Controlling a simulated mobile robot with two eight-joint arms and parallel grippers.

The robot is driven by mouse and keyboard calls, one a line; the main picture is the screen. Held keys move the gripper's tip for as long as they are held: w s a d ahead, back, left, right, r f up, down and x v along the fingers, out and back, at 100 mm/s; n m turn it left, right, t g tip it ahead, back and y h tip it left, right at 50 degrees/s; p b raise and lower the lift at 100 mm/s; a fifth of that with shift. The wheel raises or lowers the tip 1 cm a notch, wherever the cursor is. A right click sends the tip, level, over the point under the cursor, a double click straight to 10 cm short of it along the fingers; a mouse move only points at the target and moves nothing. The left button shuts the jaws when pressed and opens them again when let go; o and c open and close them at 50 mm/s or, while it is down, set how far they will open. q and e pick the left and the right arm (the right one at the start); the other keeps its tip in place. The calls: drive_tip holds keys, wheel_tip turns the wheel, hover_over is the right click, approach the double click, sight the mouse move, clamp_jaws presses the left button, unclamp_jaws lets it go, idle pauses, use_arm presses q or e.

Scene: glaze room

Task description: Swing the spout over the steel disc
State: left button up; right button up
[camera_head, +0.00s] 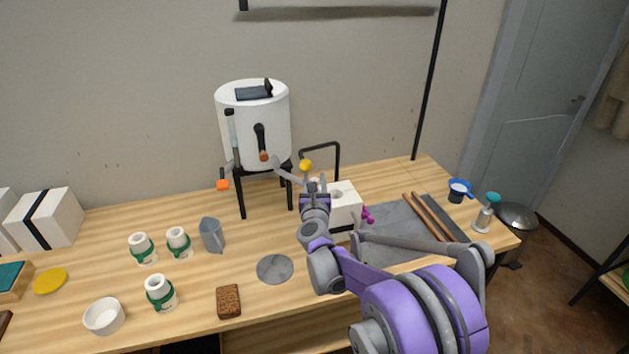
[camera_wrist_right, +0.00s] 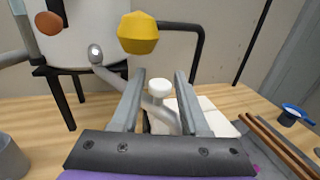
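The white tank (camera_head: 253,140) stands on a black stand at the back of the wooden table. A grey bent spout (camera_head: 288,174) reaches from its lower front to the right. In the wrist view the spout (camera_wrist_right: 112,76) runs down between my right gripper's fingers, near a white knob (camera_wrist_right: 159,89). A yellow knob (camera_head: 306,165) is just above; it also shows in the wrist view (camera_wrist_right: 138,32). My right gripper (camera_wrist_right: 160,76) is open at the spout's outer part; contact is unclear. The steel disc (camera_head: 275,268) lies flat at the front, with nothing above it. My left gripper is out of view.
A grey jug (camera_head: 211,235), green-banded jars (camera_head: 141,249) and a brown block (camera_head: 228,301) stand left of and near the disc. A white box (camera_head: 345,203) is beside my right gripper. A grey mat (camera_head: 395,225) with wooden rods (camera_head: 428,216) lies right.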

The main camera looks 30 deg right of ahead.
clamp_jaws()
idle(1.1)
